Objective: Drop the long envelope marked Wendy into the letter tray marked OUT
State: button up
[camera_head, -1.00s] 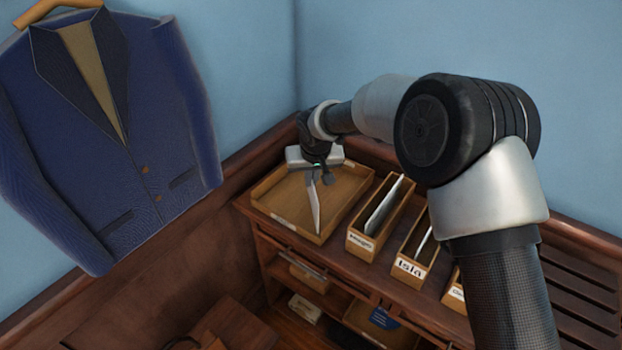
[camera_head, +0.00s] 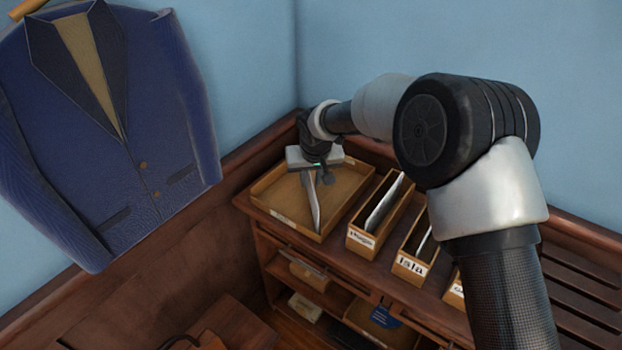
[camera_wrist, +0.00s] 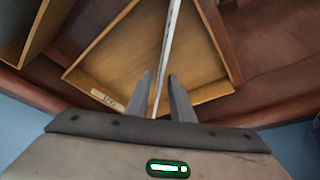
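The long pale envelope (camera_head: 316,208) stands on edge over the wide, shallow wooden tray (camera_head: 341,206). No name can be read on it. My gripper (camera_head: 318,178) is above the tray, pointing down. In the wrist view, my gripper's fingers (camera_wrist: 161,90) stand apart on either side of the thin envelope (camera_wrist: 170,38), with gaps showing beside it. The tray (camera_wrist: 117,62) lies below, with a small white label (camera_wrist: 104,98) on its front wall that is too small to read surely. Whether the envelope's lower edge touches the tray floor cannot be told.
Narrow wooden boxes holding pale envelopes stand right of the tray; one box (camera_head: 359,242) has a blurred name label, another (camera_head: 409,268) reads Isla. A dark wooden cabinet (camera_head: 290,235) carries them. A blue jacket (camera_head: 110,130) hangs at left.

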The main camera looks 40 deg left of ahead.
jog(key=shift+r, duration=0.25)
jog(key=p+v, duration=0.1)
jog(key=v, duration=1.2)
jog(key=w+d+r+m+t+h, duration=0.1)
jog(key=d+r, duration=0.3)
jog(key=d, duration=0.5)
jog(key=w+d+r+m, duration=0.1)
jog(key=d+r, duration=0.4)
jog(key=d, duration=0.4)
jog(key=d+r+m+t+h, duration=0.1)
jog(key=d+r, duration=0.3)
jog(key=d, duration=0.5)
jog(key=s+d+m+h, duration=0.1)
jog(key=s+d+m, duration=0.2)
jog(key=s+d, duration=0.75)
jog(key=s+d+m, duration=0.3)
jog(key=s+d, duration=0.4)
jog(key=d, duration=0.6)
notch_tip(320, 180, up, 7)
jog(key=p, duration=0.6)
jog(key=shift+s+f+p, duration=0.2)
jog(key=shift+p, duration=0.15)
